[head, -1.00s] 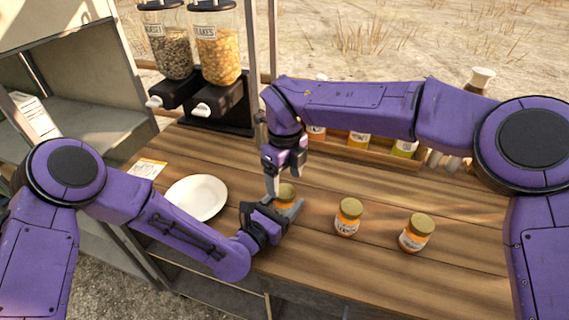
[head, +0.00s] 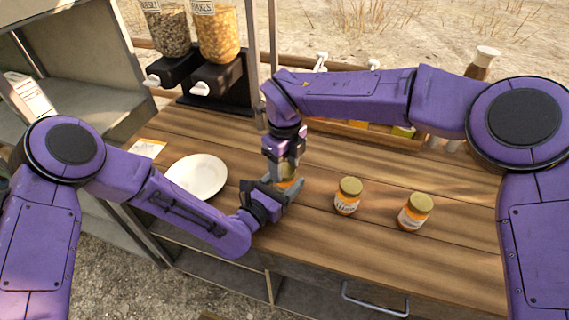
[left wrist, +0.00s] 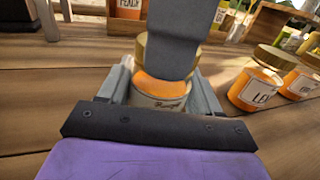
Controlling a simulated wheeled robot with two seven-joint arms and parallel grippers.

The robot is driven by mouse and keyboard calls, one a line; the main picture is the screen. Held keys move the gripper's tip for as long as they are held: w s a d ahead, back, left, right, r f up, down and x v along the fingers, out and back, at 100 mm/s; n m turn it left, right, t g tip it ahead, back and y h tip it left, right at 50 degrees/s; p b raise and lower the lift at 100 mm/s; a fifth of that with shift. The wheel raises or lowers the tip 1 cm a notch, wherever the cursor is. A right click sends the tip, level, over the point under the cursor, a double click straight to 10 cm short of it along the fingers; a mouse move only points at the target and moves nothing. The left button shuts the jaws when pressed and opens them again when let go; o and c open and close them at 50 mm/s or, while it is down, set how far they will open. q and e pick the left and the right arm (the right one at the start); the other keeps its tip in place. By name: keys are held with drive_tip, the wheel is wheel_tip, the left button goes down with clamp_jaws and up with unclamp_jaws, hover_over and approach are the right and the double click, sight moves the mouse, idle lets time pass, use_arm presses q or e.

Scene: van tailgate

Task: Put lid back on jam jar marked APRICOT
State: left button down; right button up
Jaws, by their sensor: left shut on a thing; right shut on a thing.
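An orange jam jar (left wrist: 162,88) stands on the wooden counter between the fingers of my left gripper (head: 282,190), which is shut on it. Its label is partly hidden and too small to read surely. A gold lid (left wrist: 141,50) shows at the jar's top in the left wrist view, mostly hidden behind a grey finger of my right gripper (head: 287,170). The right gripper reaches down from above and is shut on the lid. I cannot tell whether the lid is seated on the rim.
A white plate (head: 197,177) lies left of my left gripper, near a card (head: 148,149). Cereal dispensers (head: 217,75) stand behind. A wooden rack (left wrist: 270,22) of jars is at the back, partly hidden by my right arm. The front right of the counter (head: 450,260) is clear.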

drive_tip(key=o, duration=1.2)
drive_tip(key=shift+o, duration=0.2)
drive_tip(key=shift+r, duration=0.1)
use_arm(q)
drive_tip(key=shift+c, duration=0.7)
unclamp_jaws()
use_arm(e)
wheel_tip(320, 180, up, 12)
use_arm(q)
drive_tip(key=b+v, duration=0.2)
drive_tip(key=v, duration=0.7)
drive_tip(key=shift+s+a+f+b, duration=0.1)
drive_tip(key=shift+s+a+b, duration=0.1)
drive_tip(key=shift+a+b, duration=0.1)
drive_tip(key=shift+s+a, duration=0.2)
drive_tip(key=shift+s, duration=0.2)
use_arm(e)
drive_tip(key=shift+f, duration=1.4)
